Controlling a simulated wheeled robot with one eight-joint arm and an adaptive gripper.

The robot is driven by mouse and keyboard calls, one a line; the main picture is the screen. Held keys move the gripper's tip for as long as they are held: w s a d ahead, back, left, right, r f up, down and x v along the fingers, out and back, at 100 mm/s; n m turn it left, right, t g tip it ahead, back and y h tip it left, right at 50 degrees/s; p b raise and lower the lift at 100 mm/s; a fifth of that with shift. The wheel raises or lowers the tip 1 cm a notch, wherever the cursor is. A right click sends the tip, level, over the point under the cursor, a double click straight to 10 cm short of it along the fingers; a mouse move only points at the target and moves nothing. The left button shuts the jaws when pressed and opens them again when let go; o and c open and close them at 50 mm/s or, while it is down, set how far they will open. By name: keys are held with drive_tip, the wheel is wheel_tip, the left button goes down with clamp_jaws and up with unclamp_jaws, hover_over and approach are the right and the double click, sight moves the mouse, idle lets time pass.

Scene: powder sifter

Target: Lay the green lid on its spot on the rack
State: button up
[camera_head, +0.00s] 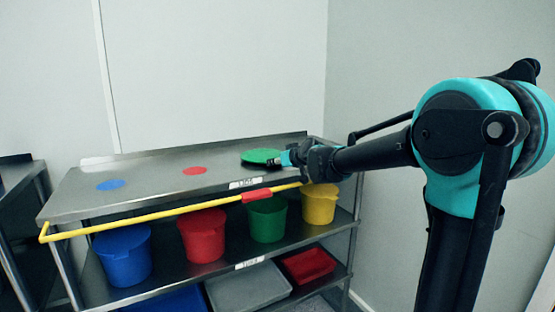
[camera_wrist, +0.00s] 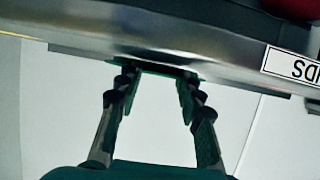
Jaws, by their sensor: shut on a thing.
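The green lid (camera_head: 262,157) is at the right part of the rack's steel top (camera_head: 145,192), to the right of the flat red disc. My gripper (camera_head: 284,158) is shut on the lid's right edge. In the wrist view my gripper (camera_wrist: 157,80) shows its two fingers apart at their bases, with a thin green strip of the lid (camera_wrist: 150,68) between the tips. The lid looks close to level and very near the top; I cannot tell whether it touches. The surface under the lid is hidden.
A flat blue disc (camera_head: 110,184) and a flat red disc (camera_head: 194,171) lie on the top. A yellow bar (camera_head: 165,213) with a red sleeve (camera_head: 257,196) runs along the front. Blue (camera_head: 124,258), red (camera_head: 203,238), green (camera_head: 267,221) and yellow (camera_head: 319,204) buckets stand on the shelf below.

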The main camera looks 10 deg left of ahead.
drive_tip(key=shift+f, duration=0.15)
drive_tip(key=o, duration=1.2)
drive_tip(key=shift+o, duration=0.2)
drive_tip(key=v, duration=1.2)
